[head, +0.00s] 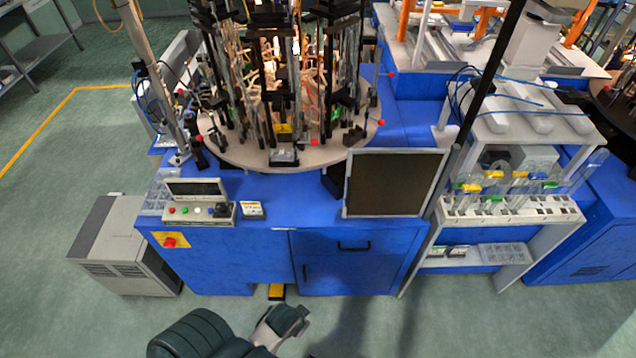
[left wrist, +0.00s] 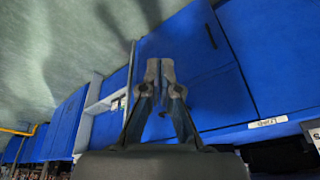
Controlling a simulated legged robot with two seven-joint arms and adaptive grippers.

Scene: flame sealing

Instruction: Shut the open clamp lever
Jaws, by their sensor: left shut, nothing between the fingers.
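The round sealing carousel (head: 240,150) stands on the blue bench, crowded with dark upright holders and glowing parts. Small red knobs (head: 314,142) show near its rim, with another red knob at the right rim (head: 381,122). I cannot tell which of them, if any, belongs to the open clamp lever. In the left wrist view my left gripper (left wrist: 160,68) is shut and empty, with the blue cabinet front behind it. I cannot make out my left gripper in the head view. My right gripper is not in view.
On the blue bench (head: 270,216) are a control box (head: 190,213) and a dark framed panel (head: 395,182). A grey box unit (head: 115,245) stands at left, a white rack (head: 510,212) at right. A dark padded, chair-like object (head: 200,335) is at the bottom. Floor is open at left.

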